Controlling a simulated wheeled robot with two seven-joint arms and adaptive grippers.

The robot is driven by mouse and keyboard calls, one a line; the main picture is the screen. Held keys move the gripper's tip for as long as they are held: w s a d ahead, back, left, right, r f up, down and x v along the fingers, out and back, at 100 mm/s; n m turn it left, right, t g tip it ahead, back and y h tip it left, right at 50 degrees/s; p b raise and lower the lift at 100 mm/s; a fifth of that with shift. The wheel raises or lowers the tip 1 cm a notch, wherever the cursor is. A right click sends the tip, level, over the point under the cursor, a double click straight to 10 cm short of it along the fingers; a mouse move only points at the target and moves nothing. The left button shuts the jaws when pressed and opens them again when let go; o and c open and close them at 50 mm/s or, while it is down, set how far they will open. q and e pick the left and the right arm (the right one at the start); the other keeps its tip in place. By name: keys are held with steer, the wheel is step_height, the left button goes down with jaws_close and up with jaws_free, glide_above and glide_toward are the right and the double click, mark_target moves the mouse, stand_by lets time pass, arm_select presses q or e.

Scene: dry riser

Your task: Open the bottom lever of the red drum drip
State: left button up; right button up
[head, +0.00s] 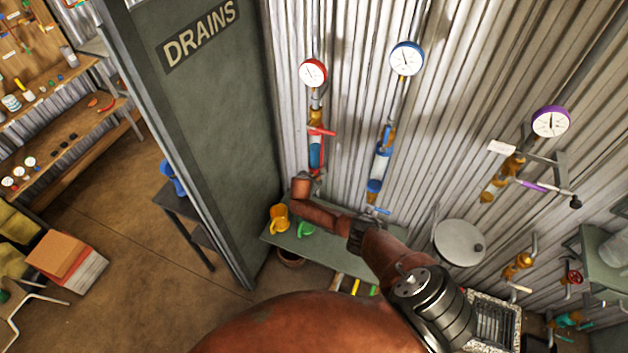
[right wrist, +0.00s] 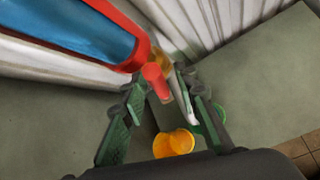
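The red drum drip (head: 316,150) is the wall pipe under the red-rimmed gauge (head: 313,72), with a blue chamber in a red frame. Its upper red lever (head: 322,131) points right. Its bottom end is partly hidden by my right arm. In the right wrist view the red and blue chamber (right wrist: 90,28) fills the upper left. The bottom red lever (right wrist: 155,80) shows its end toward the camera, in the gap between the fingers of my right gripper (right wrist: 162,85). The fingers are apart; I see no clear contact. My left gripper is not in view.
A green bench below holds a yellow cup (head: 279,217) and a green cup (head: 305,229). The blue drum drip (head: 379,165) stands to the right, the purple-gauge one (head: 505,175) farther right. The DRAINS panel (head: 210,130) stands close on the left.

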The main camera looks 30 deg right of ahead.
steer(key=v, duration=1.2)
stand_by(0.3)
steer(key=shift+f, duration=0.1)
stand_by(0.3)
